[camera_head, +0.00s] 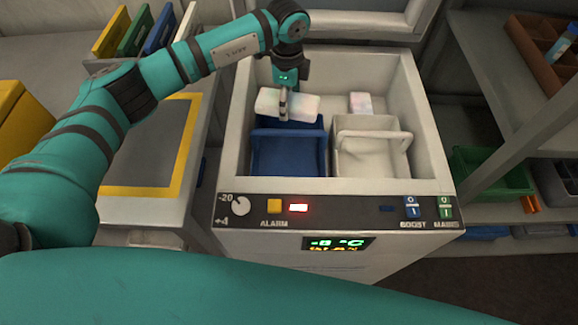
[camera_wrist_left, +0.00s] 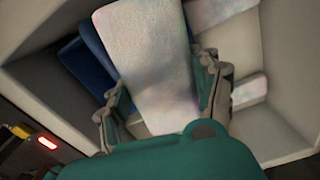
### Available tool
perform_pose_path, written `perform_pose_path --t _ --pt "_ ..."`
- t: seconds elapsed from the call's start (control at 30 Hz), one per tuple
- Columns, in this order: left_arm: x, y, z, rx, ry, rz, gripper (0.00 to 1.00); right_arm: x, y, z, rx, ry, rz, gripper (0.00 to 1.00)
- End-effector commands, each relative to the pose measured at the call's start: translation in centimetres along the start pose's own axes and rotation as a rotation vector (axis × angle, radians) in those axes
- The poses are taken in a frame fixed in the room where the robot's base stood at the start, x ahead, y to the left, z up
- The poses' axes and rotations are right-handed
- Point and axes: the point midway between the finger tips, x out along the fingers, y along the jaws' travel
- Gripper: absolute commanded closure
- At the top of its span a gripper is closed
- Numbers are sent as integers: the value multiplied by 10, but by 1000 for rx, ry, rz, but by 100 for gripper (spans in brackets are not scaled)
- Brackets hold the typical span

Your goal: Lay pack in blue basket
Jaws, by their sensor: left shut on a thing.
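A pale whitish pack (camera_head: 301,104) is held in my left gripper (camera_head: 283,101), over the far part of the blue basket (camera_head: 289,154) inside the open freezer chest. In the left wrist view the pack (camera_wrist_left: 150,65) lies between both fingers of the left gripper (camera_wrist_left: 163,105). Part of the blue basket (camera_wrist_left: 87,62) shows behind it. I cannot tell whether the pack touches the basket. A second pale pack (camera_head: 361,103) lies in the chest, behind the white basket (camera_head: 371,158). My right gripper is not in view.
The chest's pale rim (camera_head: 238,120) surrounds both baskets. A front panel (camera_head: 335,210) carries a dial, a lit red lamp and switches. A grey worktop with a yellow-framed mat (camera_head: 150,150) stands at left. Shelves with a green bin (camera_head: 490,170) stand at right.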

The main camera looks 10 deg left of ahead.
Motion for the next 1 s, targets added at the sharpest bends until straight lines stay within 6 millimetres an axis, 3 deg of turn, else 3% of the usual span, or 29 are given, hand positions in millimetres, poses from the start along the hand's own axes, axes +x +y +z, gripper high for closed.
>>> perform_pose_path --t 0.23,0.5,0.67,0.9,1.0 --pt "10 -6 -4 -194 2 4 88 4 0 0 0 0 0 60" --pt "56 -6 -4 -198 3 3 88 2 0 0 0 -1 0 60" --pt "67 -6 -4 -196 3 2 88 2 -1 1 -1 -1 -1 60" --pt "98 -6 -5 -196 3 2 88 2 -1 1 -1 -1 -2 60" --pt "100 -7 -4 -195 4 0 88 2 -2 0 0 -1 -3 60"
